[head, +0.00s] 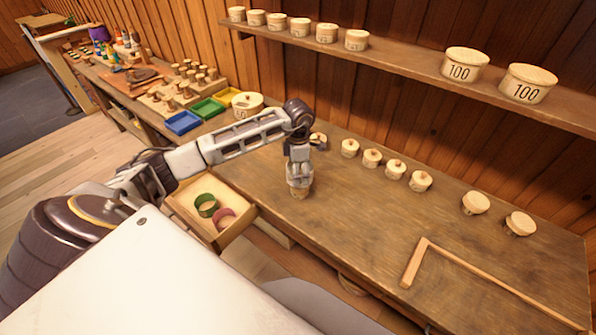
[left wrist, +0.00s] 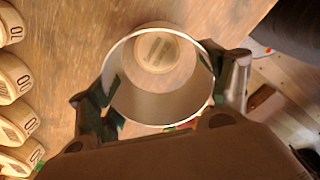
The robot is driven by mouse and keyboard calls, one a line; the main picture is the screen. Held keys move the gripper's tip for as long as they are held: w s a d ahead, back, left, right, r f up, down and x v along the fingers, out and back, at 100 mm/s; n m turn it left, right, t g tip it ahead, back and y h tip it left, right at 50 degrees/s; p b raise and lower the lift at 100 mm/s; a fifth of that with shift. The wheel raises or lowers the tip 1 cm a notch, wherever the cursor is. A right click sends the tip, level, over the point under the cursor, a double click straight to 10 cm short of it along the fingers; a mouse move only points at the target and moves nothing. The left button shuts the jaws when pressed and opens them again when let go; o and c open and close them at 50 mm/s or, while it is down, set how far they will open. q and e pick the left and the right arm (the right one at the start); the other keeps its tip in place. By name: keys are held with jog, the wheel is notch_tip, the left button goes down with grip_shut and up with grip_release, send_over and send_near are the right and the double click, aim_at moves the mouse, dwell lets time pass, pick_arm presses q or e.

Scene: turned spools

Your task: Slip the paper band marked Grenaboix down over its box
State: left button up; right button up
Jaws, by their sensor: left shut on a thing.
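My left gripper (head: 299,174) is shut on a pale paper band (left wrist: 150,107), with a finger on each side of the ring in the left wrist view (left wrist: 160,96). No name can be read on the band. A round pale wooden box (left wrist: 165,48) with print on its top shows through the ring, toward its far side rather than its middle. In the head view the box (head: 300,193) stands on the bench below the gripper, mostly hidden. The gap between band and box cannot be judged. My right gripper is not in view.
An open drawer (head: 249,219) at the bench front holds a green band (head: 206,205) and a pink band (head: 224,217). Several small round boxes (head: 372,158) stand in a row behind. A wooden angle strip (head: 415,262) lies at right. The bench middle (head: 370,220) is clear.

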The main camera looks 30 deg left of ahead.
pick_arm(q)
jog(key=shift+w, duration=0.1)
jog(key=shift+n, duration=0.5)
jog(key=shift+f, duration=0.2)
jog(key=shift+f+b, duration=0.65)
jog(key=shift+f, duration=0.6)
jog(key=shift+f, duration=0.1)
dwell(1.0)
jog(key=shift+f+b, duration=1.35)
jog(key=shift+b, duration=0.15)
dwell(1.4)
dwell(0.4)
jog(key=o, duration=0.7)
